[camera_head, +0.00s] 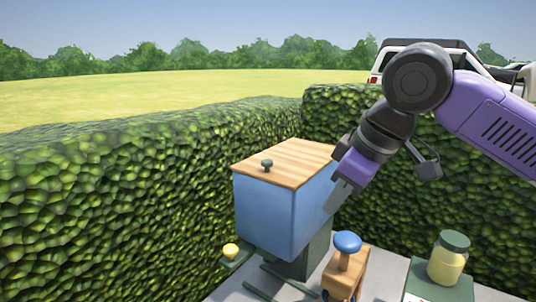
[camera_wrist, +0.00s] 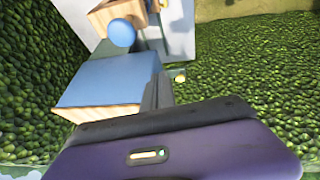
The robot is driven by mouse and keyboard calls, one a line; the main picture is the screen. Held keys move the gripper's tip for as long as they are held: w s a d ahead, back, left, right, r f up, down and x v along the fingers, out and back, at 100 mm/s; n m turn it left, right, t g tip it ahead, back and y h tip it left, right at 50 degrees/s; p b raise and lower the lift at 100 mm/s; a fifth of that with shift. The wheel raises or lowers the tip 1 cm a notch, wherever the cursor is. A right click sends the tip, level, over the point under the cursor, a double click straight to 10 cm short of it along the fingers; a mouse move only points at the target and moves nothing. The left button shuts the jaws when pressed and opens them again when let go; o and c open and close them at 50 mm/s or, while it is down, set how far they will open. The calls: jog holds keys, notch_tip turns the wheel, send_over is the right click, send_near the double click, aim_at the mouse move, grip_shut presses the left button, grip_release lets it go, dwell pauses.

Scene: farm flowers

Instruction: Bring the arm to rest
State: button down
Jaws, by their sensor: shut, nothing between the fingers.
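My purple and dark arm comes in from the right in the head view. My gripper (camera_head: 338,197) points down and left, in front of the right side of a blue box (camera_head: 275,212) with a wooden lid. Its narrow fingers are together with nothing between them. In the wrist view the fingers (camera_wrist: 158,92) show at the middle, beside the blue box (camera_wrist: 108,80). I cannot tell whether the fingers touch the box.
A wooden piece with a blue knob (camera_head: 347,242) stands in front of the box. A jar (camera_head: 447,258) of yellow stuff stands on a green block at the right. Hedges (camera_head: 130,190) close off the left and back. A white vehicle (camera_head: 385,62) stands beyond.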

jog(key=w+a+r+m+t+y, duration=0.2)
jog(key=w+a+r+t+y, duration=0.1)
jog(key=a+r+t+y, duration=0.65)
jog(key=s+d+f+m+t+h, duration=0.9)
jog(key=s+d+f+m+h, duration=0.45)
jog(key=f, duration=0.45)
jog(key=s+d+f+n+g, duration=0.1)
jog(key=s+f+g, duration=0.1)
jog(key=s+f, duration=0.4)
jog(key=s+d+f+n+g, duration=0.1)
jog(key=s+f, duration=0.5)
jog(key=s, duration=0.9)
jog(key=s+d+f+n+g+y, duration=0.1)
jog(key=s+f+g, duration=0.4)
jog(key=s, duration=0.6)
jog(key=shift+s+d+f+n, duration=0.35)
jog(key=shift+d+f+n, duration=0.05)
jog(key=shift+f+n, duration=0.4)
